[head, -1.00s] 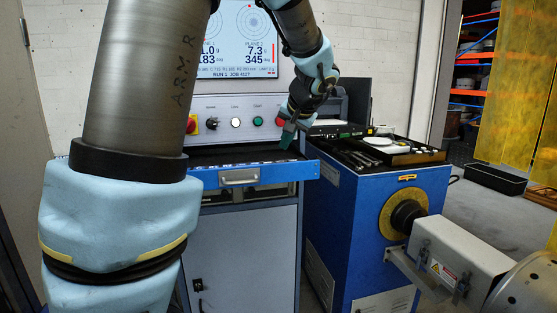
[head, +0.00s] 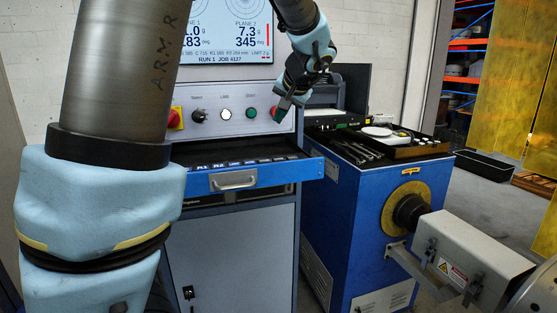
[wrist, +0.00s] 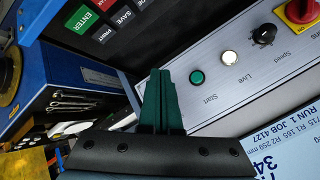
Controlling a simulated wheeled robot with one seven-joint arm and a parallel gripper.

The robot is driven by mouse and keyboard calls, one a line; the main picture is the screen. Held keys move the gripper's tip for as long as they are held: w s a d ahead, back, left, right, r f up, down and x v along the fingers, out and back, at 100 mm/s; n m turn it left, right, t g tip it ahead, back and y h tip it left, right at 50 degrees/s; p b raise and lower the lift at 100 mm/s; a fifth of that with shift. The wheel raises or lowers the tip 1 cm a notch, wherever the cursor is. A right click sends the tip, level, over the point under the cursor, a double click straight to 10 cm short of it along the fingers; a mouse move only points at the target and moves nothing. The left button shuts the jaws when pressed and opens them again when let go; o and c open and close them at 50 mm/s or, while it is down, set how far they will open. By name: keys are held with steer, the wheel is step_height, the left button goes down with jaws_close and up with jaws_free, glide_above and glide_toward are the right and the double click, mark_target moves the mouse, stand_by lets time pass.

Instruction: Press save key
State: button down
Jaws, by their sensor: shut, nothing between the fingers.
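The save key (wrist: 124,12) is a dark key with white lettering near the top edge of the wrist view. It sits beside the green enter key (wrist: 85,20) and above the print key (wrist: 106,36). In the head view the key row lies in the blue drawer (head: 262,176), but the save key cannot be singled out there. My gripper (wrist: 160,72) has dark green fingers, which are shut and empty. In the head view my gripper (head: 280,112) is above the right part of the drawer, in front of the panel, apart from the keys.
A grey panel with a start button (wrist: 197,77), live lamp (wrist: 229,57), speed knob (wrist: 264,35) and red stop knob (wrist: 301,10) stands behind the drawer. The screen (head: 222,30) is above. A blue machine cabinet (head: 345,215) with tools on top stands to the right.

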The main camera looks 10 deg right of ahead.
step_height(320, 180, down, 8)
steer(key=b, duration=0.5)
steer(key=shift+b, duration=0.3)
steer(key=shift+f+b, duration=0.4)
steer(key=shift+b, duration=0.1)
stand_by(1.2)
steer(key=shift+f+b, duration=0.4)
steer(key=shift+b, duration=0.25)
steer(key=shift+f+b, duration=0.45)
steer(key=shift+b, duration=0.1)
stand_by(0.6)
steer(key=shift+r, duration=0.1)
steer(key=shift+r+p, duration=0.45)
steer(key=shift+r, duration=0.35)
steer(key=shift+r, duration=0.15)
